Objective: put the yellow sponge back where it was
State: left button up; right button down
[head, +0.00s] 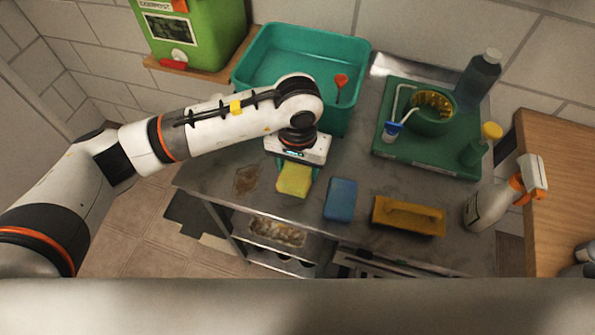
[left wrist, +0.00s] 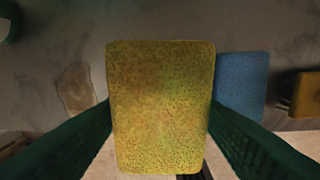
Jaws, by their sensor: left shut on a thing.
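The yellow sponge (head: 294,180) is between the fingers of my left gripper (head: 292,170), over the front part of the grey counter, left of a blue sponge (head: 340,199). In the left wrist view the yellow sponge (left wrist: 160,105) fills the middle, with a green finger (left wrist: 78,140) against each side. The left gripper is shut on it. The blue sponge (left wrist: 241,86) lies on the counter just to its right. A brown stain (head: 246,180) marks the counter to the left; it also shows in the left wrist view (left wrist: 76,88). My right gripper is not in view.
A teal basin (head: 262,92) stands behind my left gripper. A green tray (head: 428,158) with bottles and a pot is at back right. A spray bottle (head: 488,208) stands near the right edge.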

aim_at(298, 182)
pick_arm(q)
jog(key=shift+s+f, duration=0.25)
jog(key=shift+f, duration=0.4)
jog(key=f, duration=0.1)
jog(key=f+p, duration=0.1)
jog(key=f, duration=0.2)
jog(key=shift+w+f, duration=0.25)
jog(key=shift+f, duration=0.15)
jog(key=shift+f, duration=0.25)
jog(key=o, duration=0.9)
jog(key=shift+r, duration=0.1)
